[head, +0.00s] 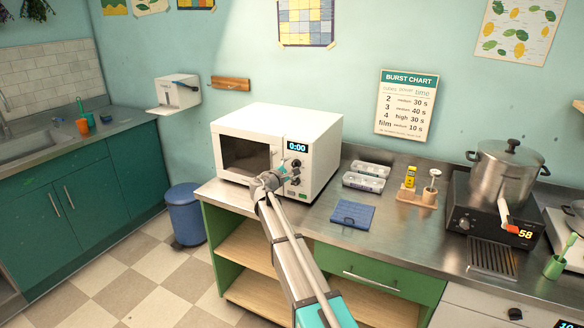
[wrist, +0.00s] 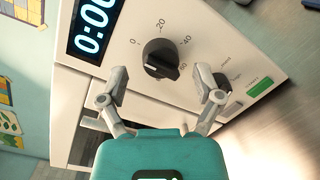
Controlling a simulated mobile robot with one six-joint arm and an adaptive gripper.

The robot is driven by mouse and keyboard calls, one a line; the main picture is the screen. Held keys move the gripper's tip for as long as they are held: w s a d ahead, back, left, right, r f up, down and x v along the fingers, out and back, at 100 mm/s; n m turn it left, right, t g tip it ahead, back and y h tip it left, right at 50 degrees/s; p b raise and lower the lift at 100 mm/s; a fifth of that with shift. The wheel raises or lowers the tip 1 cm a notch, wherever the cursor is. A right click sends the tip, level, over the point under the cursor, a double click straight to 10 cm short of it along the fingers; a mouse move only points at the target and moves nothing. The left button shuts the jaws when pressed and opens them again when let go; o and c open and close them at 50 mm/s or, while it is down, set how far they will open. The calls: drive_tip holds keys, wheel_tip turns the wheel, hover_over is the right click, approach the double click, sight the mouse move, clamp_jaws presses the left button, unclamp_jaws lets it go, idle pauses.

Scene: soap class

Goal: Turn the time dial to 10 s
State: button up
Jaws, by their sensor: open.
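The white microwave (head: 243,118) stands on the counter with its dark door window at the left and its control panel at the right. Its display (head: 297,147) reads 0:00. The black time dial (wrist: 160,58) shows in the wrist view, with printed marks 0, 20, 40 and a partly hidden 60 around it. A second dial (wrist: 222,80) is partly hidden behind my right finger. A green button (wrist: 259,87) sits beyond it. My gripper (wrist: 163,90) is open, its fingertips apart on either side just below the time dial. In the head view my gripper (head: 266,183) is in front of the panel.
A steel pot (head: 504,175) sits on a hot plate reading 58. A burst chart (head: 407,103) hangs on the wall.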

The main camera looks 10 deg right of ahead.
drive_tip(key=shift+w+d, duration=0.35)
drive_tip(key=shift+w, duration=0.05)
drive_tip(key=c, duration=1.1)
drive_tip(key=shift+a, duration=0.25)
drive_tip(key=shift+c, duration=0.2)
drive_tip(key=shift+d, duration=0.15)
